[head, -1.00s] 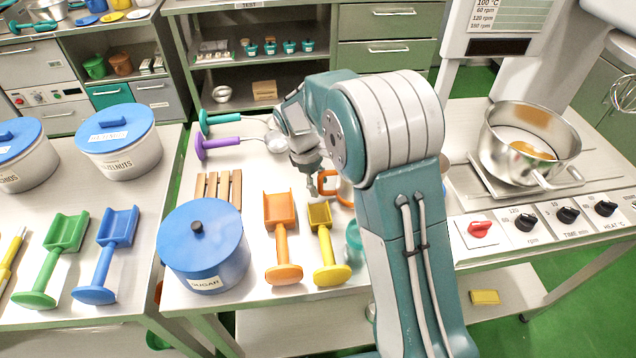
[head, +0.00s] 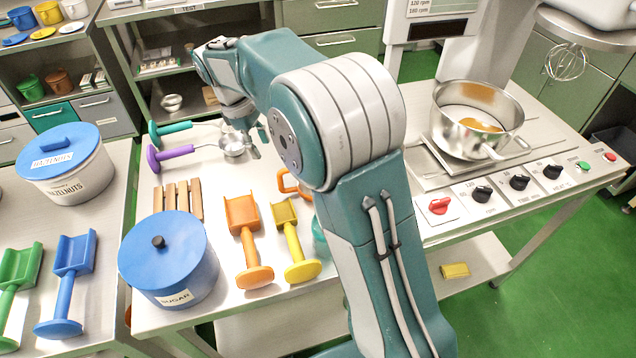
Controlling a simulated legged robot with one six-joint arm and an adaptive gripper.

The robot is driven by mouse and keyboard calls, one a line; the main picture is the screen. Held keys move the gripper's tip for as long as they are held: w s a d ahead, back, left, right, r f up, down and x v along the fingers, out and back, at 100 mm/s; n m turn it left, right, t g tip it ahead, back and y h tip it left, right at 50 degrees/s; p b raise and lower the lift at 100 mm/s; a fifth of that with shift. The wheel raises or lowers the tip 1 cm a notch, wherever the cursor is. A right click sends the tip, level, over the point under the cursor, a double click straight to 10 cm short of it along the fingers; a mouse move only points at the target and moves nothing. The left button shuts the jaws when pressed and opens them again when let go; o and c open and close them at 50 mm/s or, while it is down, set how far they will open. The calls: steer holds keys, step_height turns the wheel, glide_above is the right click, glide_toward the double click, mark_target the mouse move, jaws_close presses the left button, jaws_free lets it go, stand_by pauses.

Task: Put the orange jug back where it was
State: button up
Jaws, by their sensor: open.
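The orange jug shows only as its orange handle (head: 292,183), on the steel table at the middle. Its body is hidden behind my arm. My gripper (head: 255,148) is open and empty, above the table to the upper left of the jug handle and apart from it. It is close to the bowl of a ladle (head: 232,144).
Purple- and teal-handled ladles lie at the back left. A wooden rack (head: 183,197), a blue-lidded sugar pot (head: 170,262), an orange scoop (head: 247,240) and a yellow scoop (head: 295,240) stand left of my arm.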

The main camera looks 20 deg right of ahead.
steer(key=s+d+r+m+t+y, duration=0.15)
steer(key=s+d+r+m, duration=0.3)
steer(key=s, duration=0.55)
steer(key=s+d+r+m+t+y, duration=0.1)
steer(key=s+d+r+m+t, duration=0.3)
steer(key=s, duration=0.6)
steer(key=s+d+f+m+t, duration=0.1)
steer(key=s+m, duration=0.1)
steer(key=s, duration=0.5)
steer(key=shift+s+m, duration=0.35)
steer(key=shift+f+t, duration=0.1)
steer(key=shift+t, duration=0.15)
